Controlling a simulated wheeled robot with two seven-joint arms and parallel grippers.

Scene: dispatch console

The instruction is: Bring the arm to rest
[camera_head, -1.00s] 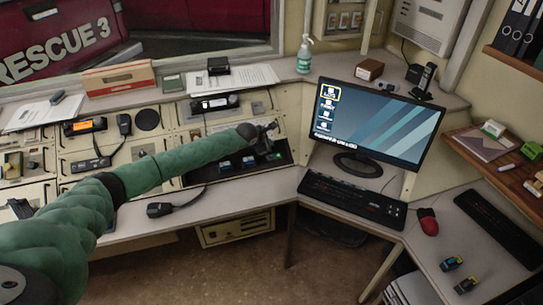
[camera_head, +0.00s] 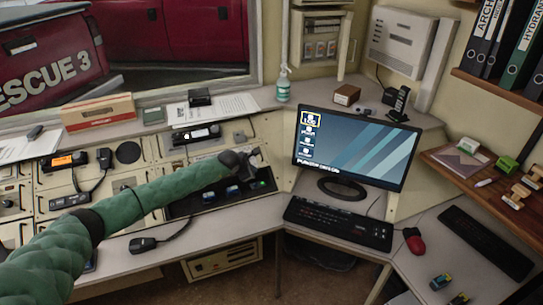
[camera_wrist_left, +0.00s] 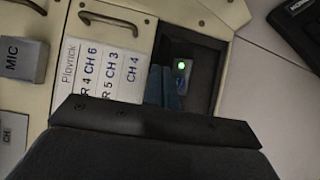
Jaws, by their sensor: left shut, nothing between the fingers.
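My left arm (camera_head: 150,200), in a green sleeve, comes in from the lower left of the head view and stretches across the console. My left gripper (camera_head: 254,157) is small and dark at its end. It is shut and empty, over the back right part of a dark recessed tray (camera_head: 180,211). Several small devices with lit spots (camera_head: 233,191) sit in the tray. In the left wrist view, a green light (camera_wrist_left: 181,66) glows in the dark recess, beside a white label card (camera_wrist_left: 100,70). My right gripper is not in view.
A monitor (camera_head: 350,150) and a keyboard (camera_head: 338,224) stand right of the tray. A corded handset (camera_head: 143,244) lies at the console's front edge. A sanitizer bottle (camera_head: 283,85) stands behind. A red mouse (camera_head: 414,240) lies on the right desk.

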